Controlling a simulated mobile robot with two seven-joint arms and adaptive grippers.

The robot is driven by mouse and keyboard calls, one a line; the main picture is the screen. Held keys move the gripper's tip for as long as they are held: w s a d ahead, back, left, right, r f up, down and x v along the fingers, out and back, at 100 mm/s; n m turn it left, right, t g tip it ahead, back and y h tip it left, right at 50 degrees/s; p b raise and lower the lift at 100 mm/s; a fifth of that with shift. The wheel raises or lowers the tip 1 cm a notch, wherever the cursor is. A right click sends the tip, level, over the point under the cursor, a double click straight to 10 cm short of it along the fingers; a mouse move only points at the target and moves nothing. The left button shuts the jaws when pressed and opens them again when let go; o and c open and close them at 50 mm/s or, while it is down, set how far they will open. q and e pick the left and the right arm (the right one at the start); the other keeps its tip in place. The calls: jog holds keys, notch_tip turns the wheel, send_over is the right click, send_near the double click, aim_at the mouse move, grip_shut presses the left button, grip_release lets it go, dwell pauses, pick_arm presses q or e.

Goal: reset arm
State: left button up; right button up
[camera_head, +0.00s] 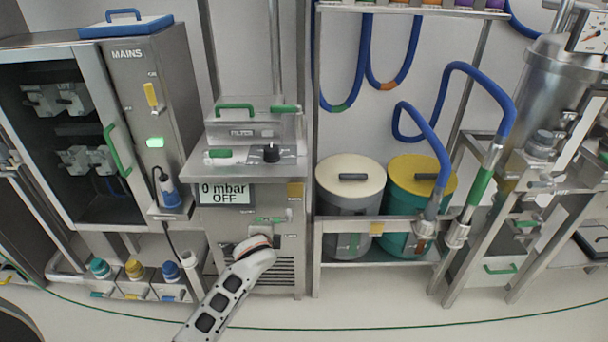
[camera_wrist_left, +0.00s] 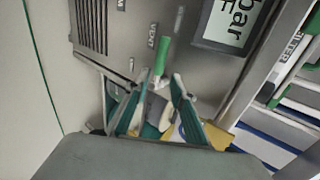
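My left arm (camera_head: 228,292) reaches in from the bottom of the head view, up to the front of the steel cabinet (camera_head: 205,255). Its wrist hides the gripper there. In the left wrist view my left gripper (camera_wrist_left: 160,84) has its two fingers apart, with no object clearly held between them. A small green handle (camera_wrist_left: 161,57) on the cabinet front lies just beyond the fingertips; I cannot tell whether they touch it. It also shows in the head view (camera_head: 270,219). My right arm and gripper are in neither view.
The cabinet display (camera_head: 226,193) reads "0 mbar OFF". Left stands a glass-door cabinet (camera_head: 85,120) marked MAINS. Right of the arm, a bin with a cream lid (camera_head: 345,200) and a teal bin with a yellow lid (camera_head: 400,210) stand on a metal rack. The floor (camera_head: 400,310) in front is clear.

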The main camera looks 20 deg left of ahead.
pick_arm(q)
jog(key=s+d+f+n+h, duration=0.2)
jog(key=s+d+n, duration=0.1)
jog(key=s, duration=0.7)
jog(key=s+d+f+n+h, duration=0.2)
jog(key=s+d+f+n, duration=0.1)
jog(key=s, duration=0.8)
jog(key=s+d+f+n+h, duration=0.2)
jog(key=s+d+f+n, duration=0.1)
jog(key=s, duration=0.8)
jog(key=shift+d+f+n, duration=0.25)
jog(key=shift+d+n, duration=0.15)
jog(key=shift+n, duration=0.4)
